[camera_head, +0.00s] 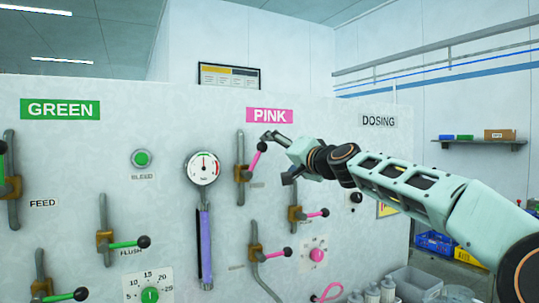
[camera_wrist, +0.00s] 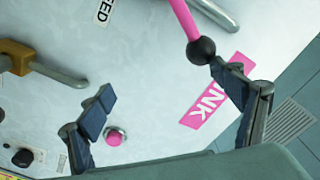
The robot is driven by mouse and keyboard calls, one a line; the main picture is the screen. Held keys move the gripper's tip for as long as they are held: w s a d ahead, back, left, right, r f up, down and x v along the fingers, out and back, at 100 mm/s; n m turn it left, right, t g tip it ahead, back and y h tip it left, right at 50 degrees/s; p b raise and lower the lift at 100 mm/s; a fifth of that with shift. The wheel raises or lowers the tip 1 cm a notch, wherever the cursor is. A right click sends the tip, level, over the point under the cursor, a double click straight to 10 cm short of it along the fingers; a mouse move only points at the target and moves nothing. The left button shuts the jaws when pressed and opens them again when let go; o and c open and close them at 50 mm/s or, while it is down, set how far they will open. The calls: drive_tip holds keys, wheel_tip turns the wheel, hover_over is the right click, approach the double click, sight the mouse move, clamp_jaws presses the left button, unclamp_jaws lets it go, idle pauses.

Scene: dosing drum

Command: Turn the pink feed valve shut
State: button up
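The pink feed valve (camera_head: 243,173) is a brass body on a grey pipe below the PINK sign. Its pink lever (camera_head: 255,160) slants up and right to a black ball knob (camera_head: 262,146). In the wrist view the pink lever (camera_wrist: 180,17) and ball knob (camera_wrist: 201,49) are at the top, near a FEED label (camera_wrist: 105,10). My gripper (camera_head: 276,157) is open beside the knob on its right. In the wrist view my gripper (camera_wrist: 163,80) has its fingers wide apart. The right fingertip is close to the knob; I cannot tell whether they touch. Nothing is between the fingers.
Two more pink-handled valves (camera_head: 295,213) (camera_head: 255,253) sit lower on the panel. A pink dial (camera_head: 317,255) is beside them. A gauge (camera_head: 203,168) with a purple column (camera_head: 205,240) stands left. A pink button (camera_wrist: 115,137) shows near my left finger. Bins (camera_head: 415,283) are below right.

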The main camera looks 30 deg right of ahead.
drive_tip(key=shift+n+y, duration=0.5)
drive_tip(key=f, duration=0.2)
drive_tip(key=a+f+b, duration=0.1)
drive_tip(key=w+a+f+b, duration=0.1)
drive_tip(key=f, duration=0.1)
drive_tip(key=shift+w+a+f, duration=0.1)
drive_tip(key=shift+a+f, duration=0.05)
drive_tip(key=shift+f, duration=0.15)
drive_tip(key=shift+s+d+f+b, duration=0.2)
drive_tip(key=shift+d+f+b, duration=0.6)
drive_tip(key=shift+b, duration=0.15)
drive_tip(key=shift+d+r, duration=0.1)
drive_tip(key=shift+d, duration=0.1)
drive_tip(key=shift+f, duration=0.2)
